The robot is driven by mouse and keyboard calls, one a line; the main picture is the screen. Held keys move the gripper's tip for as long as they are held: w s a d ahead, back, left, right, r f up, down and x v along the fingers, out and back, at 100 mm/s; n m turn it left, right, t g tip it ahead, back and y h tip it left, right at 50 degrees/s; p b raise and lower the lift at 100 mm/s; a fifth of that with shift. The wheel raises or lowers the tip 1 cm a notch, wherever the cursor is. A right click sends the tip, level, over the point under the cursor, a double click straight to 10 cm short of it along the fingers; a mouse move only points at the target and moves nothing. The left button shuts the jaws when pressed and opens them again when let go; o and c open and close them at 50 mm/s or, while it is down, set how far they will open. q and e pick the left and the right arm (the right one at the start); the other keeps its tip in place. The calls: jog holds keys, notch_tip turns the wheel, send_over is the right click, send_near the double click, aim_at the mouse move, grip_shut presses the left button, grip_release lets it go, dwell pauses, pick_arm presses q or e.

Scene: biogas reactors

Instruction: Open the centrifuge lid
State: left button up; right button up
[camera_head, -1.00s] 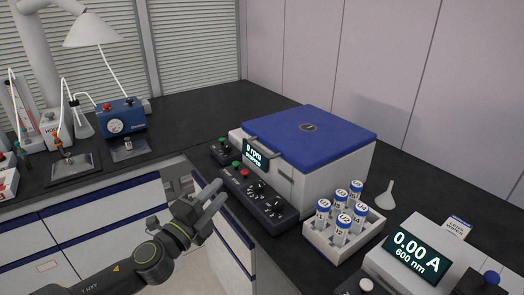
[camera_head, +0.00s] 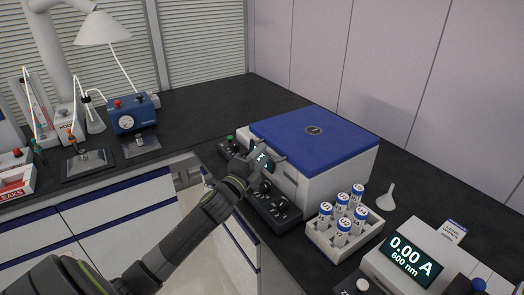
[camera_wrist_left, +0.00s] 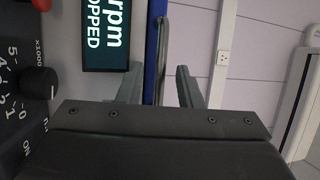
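The centrifuge (camera_head: 325,185) stands on the dark bench, with its blue lid (camera_head: 318,130) closed and flat. My left gripper (camera_head: 266,160) is at the front of the centrifuge, by the lid's front edge, and covers the handle there. In the left wrist view the two fingers (camera_wrist_left: 160,80) are apart, with the lid's blue edge and a grey bar that looks like the handle (camera_wrist_left: 161,55) between them. I cannot see the fingers touching it. The centrifuge display (camera_wrist_left: 106,35) reads rpm and STOPPED. My right gripper is not in view.
A rack of capped tubes (camera_head: 335,250) stands right of the centrifuge, near a white funnel (camera_head: 386,198) and a meter reading 0.00 A (camera_head: 410,257). A control panel with knobs (camera_head: 278,210) lies in front. A blue gauge box (camera_head: 132,116) stands back left. The bench behind is clear.

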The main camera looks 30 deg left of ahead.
pick_arm(q)
jog(key=shift+w+r, duration=0.1)
jog(key=shift+w, duration=0.35)
grip_shut()
